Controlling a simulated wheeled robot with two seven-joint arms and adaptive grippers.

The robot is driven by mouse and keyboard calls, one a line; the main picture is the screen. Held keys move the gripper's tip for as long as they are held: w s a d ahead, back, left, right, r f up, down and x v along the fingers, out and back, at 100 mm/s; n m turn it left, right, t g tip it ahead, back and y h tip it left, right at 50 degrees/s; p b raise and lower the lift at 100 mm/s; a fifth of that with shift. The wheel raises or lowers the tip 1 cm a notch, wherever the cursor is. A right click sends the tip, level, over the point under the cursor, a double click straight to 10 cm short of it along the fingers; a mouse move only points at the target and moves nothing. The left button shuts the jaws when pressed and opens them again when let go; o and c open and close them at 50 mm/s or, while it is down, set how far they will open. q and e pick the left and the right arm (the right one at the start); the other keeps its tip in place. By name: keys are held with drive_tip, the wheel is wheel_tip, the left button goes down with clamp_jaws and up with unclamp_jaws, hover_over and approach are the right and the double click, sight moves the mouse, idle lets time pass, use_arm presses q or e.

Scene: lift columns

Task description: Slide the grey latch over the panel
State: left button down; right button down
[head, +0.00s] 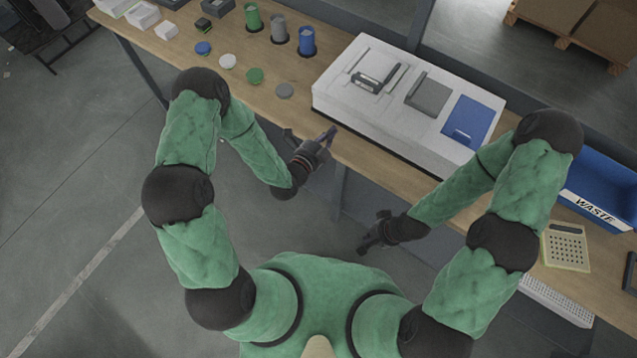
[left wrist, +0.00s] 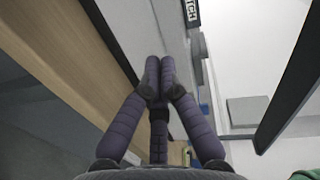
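The white box (head: 340,92) stands on the bench. On its top are a dark grey raised handle-like piece (head: 377,78) at the left, a flat grey panel (head: 428,95) in the middle and a blue panel (head: 470,120) at the right. I cannot tell for sure which grey piece is the latch. In the left wrist view a label ending in "TCH" (left wrist: 193,12) is partly cut off. My left gripper (head: 329,135) is at the box's front, apart from the top pieces; its fingertips (left wrist: 159,78) are together with nothing seen between. My right gripper (head: 368,243) hangs before the bench, its fingers unclear.
Green (head: 252,18), grey (head: 279,29) and blue (head: 307,41) cylinders stand left of the box, with several coloured discs in front. The bench's front edge is close to my left gripper.

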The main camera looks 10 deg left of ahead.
use_arm(q)
drive_tip(key=s+f+n+g, duration=0.1)
drive_tip(key=f, duration=0.1)
drive_tip(key=s+f+n+g+b, duration=0.1)
drive_tip(key=f+n, duration=0.1)
drive_tip(key=f, duration=0.1)
drive_tip(key=s+f+n+g+y+b, duration=0.1)
drive_tip(key=f+n, duration=0.1)
drive_tip(key=f, duration=0.1)
drive_tip(key=shift+a+f+g, duration=0.25)
drive_tip(key=shift+a+g, duration=0.05)
drive_tip(key=shift+a, duration=0.05)
drive_tip(key=s+f+n+g+y+b, duration=0.1)
drive_tip(key=s+f+n+g+b, duration=0.1)
drive_tip(key=s+f+n+g, duration=0.2)
drive_tip(key=shift+s+a+f+n, duration=0.45)
drive_tip(key=shift+s+f+n, duration=0.85)
drive_tip(key=shift+f, duration=0.7)
drive_tip(key=shift+w, duration=0.1)
drive_tip(key=s+f+n+g+b, duration=0.2)
drive_tip(key=s+f+n+g, duration=0.1)
drive_tip(key=s+n, duration=0.2)
drive_tip(key=s+f+n+g+b, duration=0.2)
drive_tip(key=s+f+n+g, duration=0.2)
drive_tip(key=s, duration=0.6)
drive_tip(key=shift+s+a+f+n, duration=0.2)
drive_tip(key=shift+a+f+n, duration=0.05)
drive_tip(key=shift+n, duration=0.85)
